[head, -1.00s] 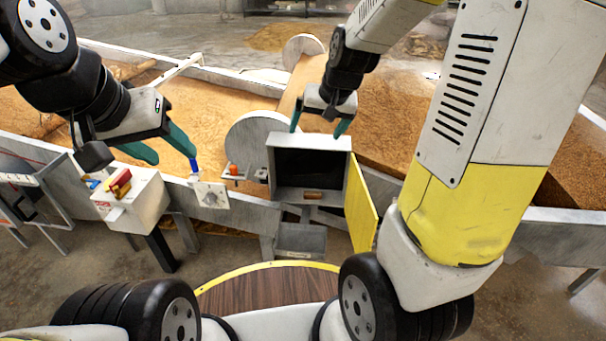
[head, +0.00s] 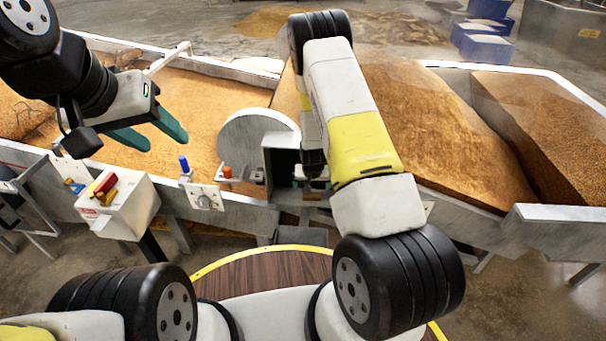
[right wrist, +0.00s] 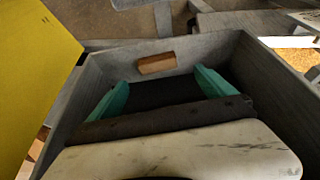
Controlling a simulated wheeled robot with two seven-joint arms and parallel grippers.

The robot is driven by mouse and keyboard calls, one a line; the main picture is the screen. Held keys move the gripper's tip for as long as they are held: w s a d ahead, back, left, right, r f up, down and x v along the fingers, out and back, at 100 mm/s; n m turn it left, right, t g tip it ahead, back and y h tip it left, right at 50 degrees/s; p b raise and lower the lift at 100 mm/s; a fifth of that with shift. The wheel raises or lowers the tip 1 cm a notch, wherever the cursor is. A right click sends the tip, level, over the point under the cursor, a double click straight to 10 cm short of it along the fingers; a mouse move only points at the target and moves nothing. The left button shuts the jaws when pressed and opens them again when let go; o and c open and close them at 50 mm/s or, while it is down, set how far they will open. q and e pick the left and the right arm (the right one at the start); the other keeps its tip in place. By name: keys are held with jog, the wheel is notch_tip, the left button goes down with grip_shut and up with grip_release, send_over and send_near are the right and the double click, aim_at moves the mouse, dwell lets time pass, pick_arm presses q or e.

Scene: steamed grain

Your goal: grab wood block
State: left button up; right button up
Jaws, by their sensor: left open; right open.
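The small brown wood block (right wrist: 156,63) lies against a wall of the open grey box (right wrist: 85,90) in the right wrist view. My right gripper (right wrist: 161,80) is open inside the box. Its two teal fingers are spread to either side of the block and short of it, with nothing between them. In the head view my right arm covers most of the grey box (head: 272,146), and the block is hidden. My left gripper (head: 166,143) is open and empty over the grain at the left.
The box's yellow door (right wrist: 35,60) stands open at the left in the right wrist view. In the head view, a white control box (head: 120,205), a blue-tipped lever (head: 184,165) and a grey wheel (head: 250,135) stand left of the grey box.

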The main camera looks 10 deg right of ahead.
aim_at(312, 194)
jog(key=x, duration=0.6)
jog(key=shift+d+f, duration=0.15)
jog(key=shift+f, duration=0.15)
jog(key=shift+s, duration=0.1)
jog(key=c, duration=1.4)
